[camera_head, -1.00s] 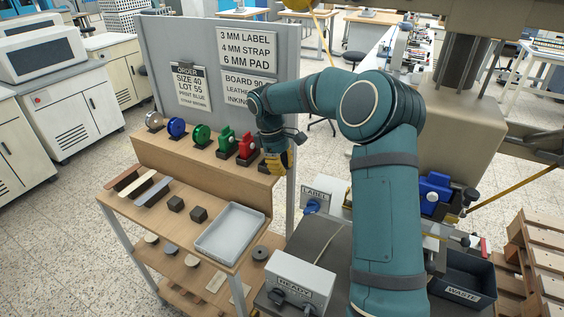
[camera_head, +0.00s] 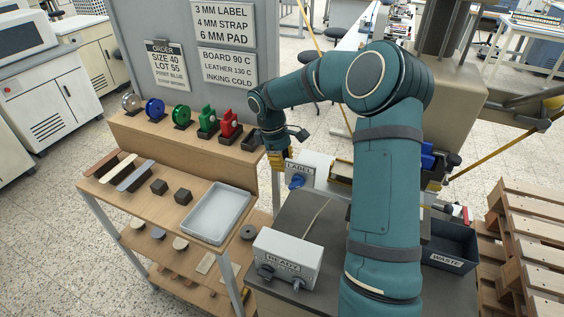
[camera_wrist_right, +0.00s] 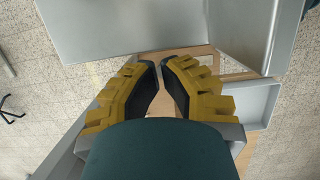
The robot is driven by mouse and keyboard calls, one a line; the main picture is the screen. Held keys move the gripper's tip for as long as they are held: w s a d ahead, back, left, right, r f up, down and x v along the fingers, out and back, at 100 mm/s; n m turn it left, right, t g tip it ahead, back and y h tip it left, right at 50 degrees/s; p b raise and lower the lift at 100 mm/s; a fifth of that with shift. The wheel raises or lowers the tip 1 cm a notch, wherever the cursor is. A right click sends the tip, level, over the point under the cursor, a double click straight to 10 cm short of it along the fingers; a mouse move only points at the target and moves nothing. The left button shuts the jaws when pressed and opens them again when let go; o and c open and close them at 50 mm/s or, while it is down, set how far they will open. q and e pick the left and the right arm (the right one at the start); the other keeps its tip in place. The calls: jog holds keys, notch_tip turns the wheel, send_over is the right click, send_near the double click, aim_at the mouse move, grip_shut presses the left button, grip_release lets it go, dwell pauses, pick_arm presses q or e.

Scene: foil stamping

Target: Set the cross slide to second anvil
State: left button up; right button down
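My right gripper (camera_head: 281,160) has yellow fingers and hangs just right of the shelf's end, close to the LABEL box (camera_head: 311,170) with its blue knob. In the right wrist view its dark-padded fingers (camera_wrist_right: 160,64) are close together with a narrow empty gap between them. A blue machine part (camera_head: 427,155) shows partly behind my right arm. I cannot make out the cross slide or the second anvil; my arm covers much of the machine. My left gripper is not in view.
A wooden shelf (camera_head: 180,147) holds foil rolls and red and green holders. Below are a grey tray (camera_head: 238,226), dark blocks and strips. The READY box (camera_head: 287,262) stands in front, a WASTE bin (camera_head: 449,248) at right, and a grey sign panel (camera_head: 130,40) behind.

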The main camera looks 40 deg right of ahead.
aim_at(326, 177)
jog(key=s+d, duration=0.2)
jog(key=s, duration=0.1)
jog(key=s+d, duration=0.2)
jog(key=s, duration=0.2)
jog(key=s+d+p, duration=0.1)
jog(key=s+d, duration=0.1)
jog(key=s, duration=0.2)
jog(key=shift+s, duration=0.2)
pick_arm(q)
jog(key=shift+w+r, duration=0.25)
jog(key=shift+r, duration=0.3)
pick_arm(e)
jog(key=shift+w+a, duration=0.1)
jog(key=shift+w, duration=0.05)
